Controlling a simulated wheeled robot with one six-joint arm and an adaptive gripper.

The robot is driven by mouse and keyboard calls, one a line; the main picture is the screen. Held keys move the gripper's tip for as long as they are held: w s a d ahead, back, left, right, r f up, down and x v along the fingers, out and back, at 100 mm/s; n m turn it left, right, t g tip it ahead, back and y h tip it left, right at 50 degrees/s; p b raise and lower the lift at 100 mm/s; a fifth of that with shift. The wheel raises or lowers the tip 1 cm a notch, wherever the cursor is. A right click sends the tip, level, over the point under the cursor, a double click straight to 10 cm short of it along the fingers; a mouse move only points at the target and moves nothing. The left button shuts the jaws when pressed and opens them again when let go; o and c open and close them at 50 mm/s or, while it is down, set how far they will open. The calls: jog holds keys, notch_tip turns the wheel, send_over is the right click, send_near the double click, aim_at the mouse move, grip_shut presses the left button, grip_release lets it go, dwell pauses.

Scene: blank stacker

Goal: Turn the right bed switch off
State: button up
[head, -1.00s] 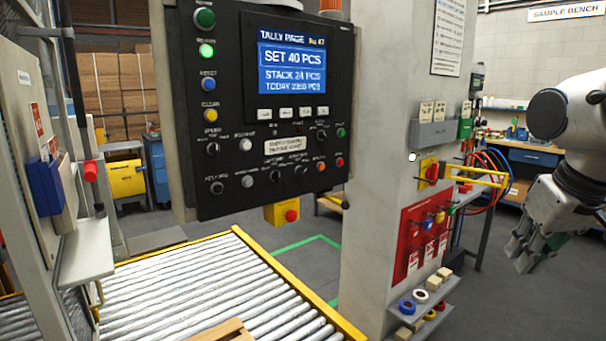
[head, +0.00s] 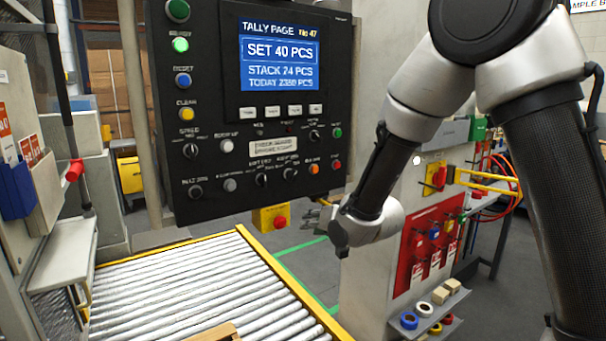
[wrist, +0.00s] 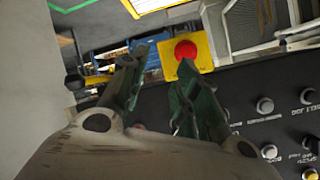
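The black control panel (head: 215,130) fills the upper left of the head view. Its right bed switch (head: 289,174) is a small black rotary knob in the lower row, beside the similar left bed switch (head: 262,180). The label print is blurred, and I cannot read the knob's setting surely. Panel knobs show at the right there.
A yellow box with a red button (head: 271,218) hangs under the panel; it also shows beyond the fingers in the wrist view (wrist: 186,50). An orange button (head: 313,169) and a red button (head: 336,165) are close right of the knobs. A roller conveyor (head: 185,290) lies below.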

aim_at(295, 174)
notch_tip(295, 174, up, 11)
jog(key=w+a+m+t+y, duration=0.1)
jog(key=w+m+t+y, duration=0.1)
jog(key=w+t+y, duration=0.15)
jog(key=shift+m+t+h, duration=0.3)
jog(key=shift+t+h, duration=0.05)
jog(key=x, duration=0.7)
jog(key=shift+s+a+f, duration=0.15)
jog(key=shift+a+f, duration=0.05)
jog(key=shift+a, duration=0.05)
grip_shut()
